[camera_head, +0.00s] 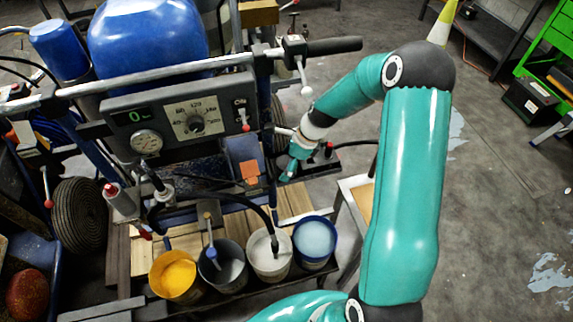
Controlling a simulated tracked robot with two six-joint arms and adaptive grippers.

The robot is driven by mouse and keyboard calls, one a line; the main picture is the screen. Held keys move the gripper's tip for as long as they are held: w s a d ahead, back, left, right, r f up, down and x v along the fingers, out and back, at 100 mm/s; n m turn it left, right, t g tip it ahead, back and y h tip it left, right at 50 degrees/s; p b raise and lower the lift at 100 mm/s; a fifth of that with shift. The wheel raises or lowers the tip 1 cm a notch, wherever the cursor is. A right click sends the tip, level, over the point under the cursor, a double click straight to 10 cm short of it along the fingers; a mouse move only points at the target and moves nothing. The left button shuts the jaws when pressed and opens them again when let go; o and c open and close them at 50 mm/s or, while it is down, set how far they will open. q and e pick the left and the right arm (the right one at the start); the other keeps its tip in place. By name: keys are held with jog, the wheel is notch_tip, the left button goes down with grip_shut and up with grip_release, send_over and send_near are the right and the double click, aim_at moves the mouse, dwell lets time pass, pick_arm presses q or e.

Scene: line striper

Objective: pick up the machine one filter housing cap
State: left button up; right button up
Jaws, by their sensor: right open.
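A blue line-striping machine (150,40) stands at the upper left, with a grey control panel (180,112) facing me. I cannot pick out its filter housing cap for certain. A grey cylinder with a red top (120,200) stands at the machine's left side. My right gripper (290,166) is open and small in view, at the machine's right side below the handlebar. It is close to a blue part with an orange label (249,172). I see nothing between its fingers, and contact cannot be told. My left gripper is not in view.
The handlebar grip (335,46) juts out above my right gripper. The concrete floor (490,200) at right is mostly clear.

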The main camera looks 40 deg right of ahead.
jog(key=shift+s+r, duration=0.1)
jog(key=shift+s, duration=0.05)
jog(key=c, duration=0.9)
jog(key=shift+c, duration=1.1)
jog(key=shift+a, duration=0.1)
